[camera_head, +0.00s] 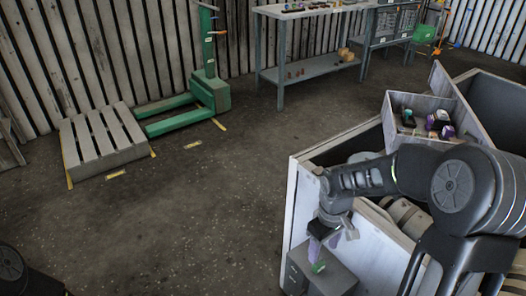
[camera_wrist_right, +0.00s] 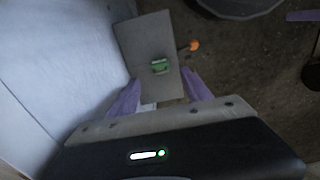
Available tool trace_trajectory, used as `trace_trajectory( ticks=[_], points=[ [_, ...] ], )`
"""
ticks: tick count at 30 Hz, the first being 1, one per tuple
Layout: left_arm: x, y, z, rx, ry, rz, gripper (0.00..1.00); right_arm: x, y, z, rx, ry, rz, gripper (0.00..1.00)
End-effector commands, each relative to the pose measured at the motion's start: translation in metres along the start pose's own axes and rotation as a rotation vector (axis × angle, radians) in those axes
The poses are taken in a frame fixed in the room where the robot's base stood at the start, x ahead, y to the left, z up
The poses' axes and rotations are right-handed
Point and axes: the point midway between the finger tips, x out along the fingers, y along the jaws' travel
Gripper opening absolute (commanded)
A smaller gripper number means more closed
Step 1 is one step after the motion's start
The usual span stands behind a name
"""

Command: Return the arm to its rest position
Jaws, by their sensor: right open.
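My right arm reaches in from the right in the head view. My right gripper (camera_head: 324,246) points down with its purple fingers apart, and it holds nothing that I can see. Below it is a grey box (camera_head: 334,280) with a small green item (camera_head: 318,267) on its top. The right wrist view shows the open gripper (camera_wrist_right: 158,88), the green item (camera_wrist_right: 160,66) beyond and between its fingers, and the grey surface (camera_wrist_right: 142,35) under that item. My left gripper is not in view.
A large pale-walled crate (camera_head: 298,215) stands right beside the gripper. An open tray (camera_head: 394,104) with small parts sits on it. A wooden pallet (camera_head: 98,140), green pallet jack (camera_head: 209,90) and workbench (camera_head: 310,70) stand farther back. The middle floor is clear.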

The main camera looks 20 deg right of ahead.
Motion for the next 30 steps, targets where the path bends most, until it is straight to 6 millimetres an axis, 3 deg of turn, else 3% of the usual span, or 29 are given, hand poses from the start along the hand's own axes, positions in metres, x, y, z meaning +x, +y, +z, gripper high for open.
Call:
trace_trajectory(
  ticks=[5,10,14,16,19,21,24,27,30],
  points=[
    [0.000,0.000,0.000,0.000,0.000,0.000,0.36,0.000,0.002,-0.008,0.022,0.033,0.008,0.58],
    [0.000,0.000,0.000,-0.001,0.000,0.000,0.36,0.005,-0.007,-0.047,0.106,0.206,0.002,0.58],
    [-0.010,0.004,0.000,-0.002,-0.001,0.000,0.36,0.036,-0.059,-0.077,0.193,0.329,-0.076,0.58],
    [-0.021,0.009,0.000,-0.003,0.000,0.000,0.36,0.063,-0.101,-0.077,0.263,0.361,-0.140,0.58],
    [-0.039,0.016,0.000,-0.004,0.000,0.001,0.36,0.099,-0.166,-0.051,0.368,0.343,-0.227,0.58],
    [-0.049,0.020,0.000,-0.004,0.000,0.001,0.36,0.117,-0.203,-0.023,0.418,0.297,-0.269,0.58],
    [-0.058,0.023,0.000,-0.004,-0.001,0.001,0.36,0.132,-0.243,0.017,0.446,0.213,-0.314,0.58],
    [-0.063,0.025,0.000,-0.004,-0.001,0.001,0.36,0.139,-0.268,0.047,0.441,0.134,-0.346,0.58],
    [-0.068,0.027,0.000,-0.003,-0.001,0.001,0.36,0.141,-0.280,0.062,0.438,0.091,-0.364,0.58]
  ],
)
